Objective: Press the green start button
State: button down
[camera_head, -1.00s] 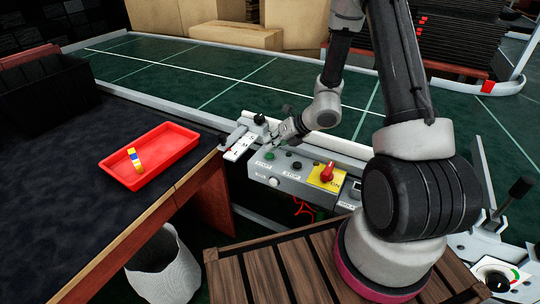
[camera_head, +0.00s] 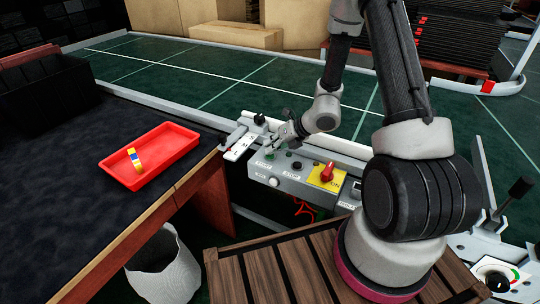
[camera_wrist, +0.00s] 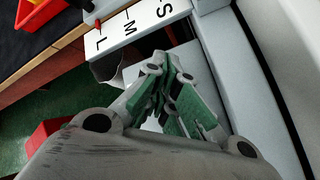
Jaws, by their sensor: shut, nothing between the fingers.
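The grey control box (camera_head: 283,182) stands beside the conveyor. The green start button (camera_head: 270,156) is at the left end of its top, above the START label, and is partly covered by my gripper. My gripper (camera_head: 267,149) is shut and empty, with its fingertips close over the button. I cannot tell whether they touch it. In the wrist view my gripper (camera_wrist: 178,52) has its fingers together over the grey box top, and the button is hidden there.
A red switch (camera_head: 327,172) on a yellow plate and a black STOP button (camera_head: 297,165) sit to the right on the box. A white S-M-L plate (camera_head: 240,145) lies to the left. A red tray (camera_head: 119,174) with a small striped object rests on the dark table.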

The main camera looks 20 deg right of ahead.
jog(key=shift+f, duration=0.2)
jog(key=shift+r, duration=0.15)
dwell(0.3)
jog(key=shift+r, duration=0.7)
jog(key=shift+r, duration=2.5)
